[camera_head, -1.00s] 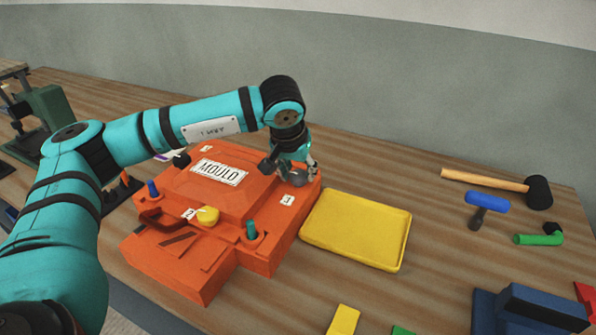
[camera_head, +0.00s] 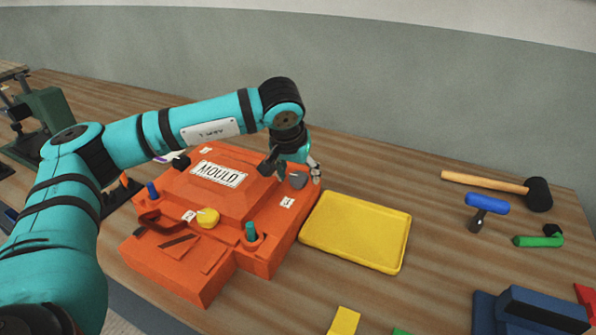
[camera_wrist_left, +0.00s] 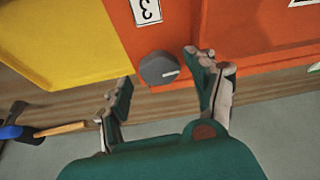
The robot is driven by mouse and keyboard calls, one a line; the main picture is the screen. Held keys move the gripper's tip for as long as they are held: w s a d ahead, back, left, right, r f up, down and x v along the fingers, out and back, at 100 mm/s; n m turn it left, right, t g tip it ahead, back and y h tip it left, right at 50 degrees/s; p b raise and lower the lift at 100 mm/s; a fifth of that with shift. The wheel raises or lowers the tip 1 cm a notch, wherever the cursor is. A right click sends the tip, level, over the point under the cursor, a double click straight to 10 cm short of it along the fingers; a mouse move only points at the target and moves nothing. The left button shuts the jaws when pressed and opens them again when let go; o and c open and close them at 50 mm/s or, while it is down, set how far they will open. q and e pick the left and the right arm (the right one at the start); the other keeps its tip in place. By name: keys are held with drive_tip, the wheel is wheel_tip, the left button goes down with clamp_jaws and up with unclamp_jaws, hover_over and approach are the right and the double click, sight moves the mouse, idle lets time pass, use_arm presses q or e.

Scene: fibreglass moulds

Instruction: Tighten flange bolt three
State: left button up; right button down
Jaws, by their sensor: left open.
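The orange mould (camera_head: 215,232) lies on the bench with a "MOULD" plate on top. At its far right corner is a round grey bolt head (camera_head: 298,181), next to a small white label. In the left wrist view the grey bolt head (camera_wrist_left: 158,69) has a pale line across it, and the label beside it reads 3 (camera_wrist_left: 145,10). My left gripper (camera_head: 293,170) is open over this corner. In the wrist view its two fingers stand apart on either side of the bolt head; I cannot tell whether they touch it. My right gripper is not in view.
Other mould fittings are a yellow knob (camera_head: 208,217), a teal one (camera_head: 251,231) and a blue one (camera_head: 152,189). A yellow tray (camera_head: 355,230) lies right of the mould. A mallet (camera_head: 538,193) and a blue-handled tool (camera_head: 487,203) lie further right, with bare bench between.

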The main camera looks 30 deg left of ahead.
use_arm(q)
drive_tip(key=v, duration=0.8)
drive_tip(key=shift+r, duration=0.1)
idle(0.3)
